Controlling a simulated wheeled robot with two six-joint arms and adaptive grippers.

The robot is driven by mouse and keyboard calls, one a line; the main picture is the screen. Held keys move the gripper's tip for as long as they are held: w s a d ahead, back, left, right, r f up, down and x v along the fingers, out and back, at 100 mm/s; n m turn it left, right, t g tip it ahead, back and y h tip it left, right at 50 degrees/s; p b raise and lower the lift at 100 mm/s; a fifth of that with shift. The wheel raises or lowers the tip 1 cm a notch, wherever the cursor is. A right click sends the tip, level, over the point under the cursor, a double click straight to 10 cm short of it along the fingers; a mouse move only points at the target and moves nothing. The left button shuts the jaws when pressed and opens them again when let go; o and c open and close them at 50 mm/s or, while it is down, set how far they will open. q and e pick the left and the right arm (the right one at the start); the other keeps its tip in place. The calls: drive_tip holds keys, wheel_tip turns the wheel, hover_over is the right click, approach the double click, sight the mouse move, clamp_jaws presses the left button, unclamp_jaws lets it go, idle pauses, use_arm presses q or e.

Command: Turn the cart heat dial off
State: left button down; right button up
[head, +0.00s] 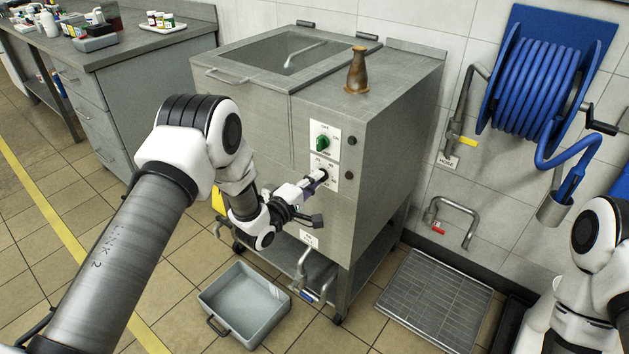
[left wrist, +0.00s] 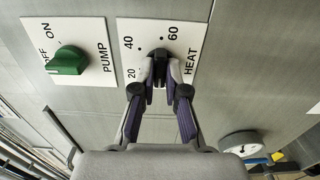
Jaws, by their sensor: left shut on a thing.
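The cart is a grey steel jacketed box (head: 255,120) on legs. Its front carries the white HEAT plate (head: 332,183), which also shows in the left wrist view (left wrist: 186,29) with 20, 40 and 60 marks. The black heat dial (left wrist: 159,54) sits on that plate. My left gripper (head: 318,179) is at the dial, and in the left wrist view its fingertips (left wrist: 160,72) are shut on the dial from both sides. The fingers hide part of the dial, and I cannot read its exact setting. My right gripper is outside the view; only part of my right arm shows.
The green pump knob (head: 322,143) sits above the heat plate. A grey tub (head: 245,303) lies on the floor in front. A blue hose reel (head: 535,82) hangs at right above a floor grate (head: 435,297).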

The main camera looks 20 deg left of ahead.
use_arm(q)
drive_tip(key=c, duration=1.2)
unclamp_jaws()
drive_tip(key=v, duration=1.2)
